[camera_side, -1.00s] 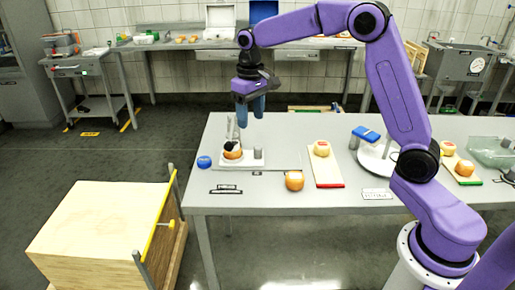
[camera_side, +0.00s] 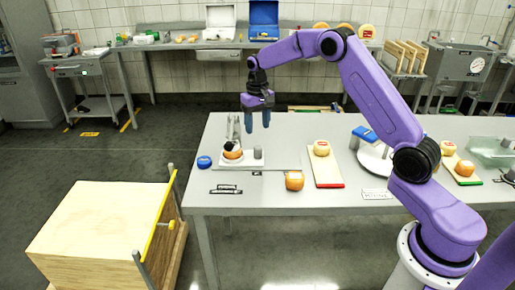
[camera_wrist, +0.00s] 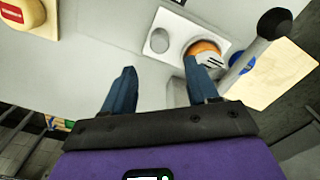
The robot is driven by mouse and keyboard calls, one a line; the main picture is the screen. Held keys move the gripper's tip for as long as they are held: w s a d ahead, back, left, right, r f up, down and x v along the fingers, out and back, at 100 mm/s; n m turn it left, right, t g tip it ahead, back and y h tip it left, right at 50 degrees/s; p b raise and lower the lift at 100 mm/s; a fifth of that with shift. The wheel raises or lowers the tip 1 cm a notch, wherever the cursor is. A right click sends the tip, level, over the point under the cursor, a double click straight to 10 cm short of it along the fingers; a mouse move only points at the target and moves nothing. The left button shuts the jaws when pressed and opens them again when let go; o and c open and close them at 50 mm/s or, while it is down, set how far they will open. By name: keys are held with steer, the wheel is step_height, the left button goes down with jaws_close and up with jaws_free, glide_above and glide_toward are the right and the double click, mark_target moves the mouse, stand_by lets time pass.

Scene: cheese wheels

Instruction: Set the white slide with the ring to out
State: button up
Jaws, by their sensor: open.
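A white plate (camera_side: 228,166) lies on the grey table and also shows in the wrist view (camera_wrist: 168,22). An orange cheese wheel (camera_side: 233,154) sits on it beside a short grey cylinder (camera_side: 258,154); a grey upright post stands behind. A thin pale strip (camera_side: 285,168) runs right from the plate; I cannot tell whether it is the white slide, and no ring is clear. My gripper (camera_side: 258,127) is open and empty above the table, behind and right of the plate. Its spread fingers show in the wrist view (camera_wrist: 159,70), the right one overlapping the cheese's edge; a small grey block (camera_wrist: 177,94) shows between them.
A blue puck (camera_side: 204,162) lies left of the plate. A loose orange wheel (camera_side: 294,181) and a red-edged board (camera_side: 327,177) with a cheese lie to the right. A wooden box (camera_side: 95,230) stands at the front left, off the table.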

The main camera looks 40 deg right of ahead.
mark_target(258, 146)
step_height(258, 146, down, 10)
steer(key=shift+r, duration=0.1)
stand_by(0.4)
jaws_close()
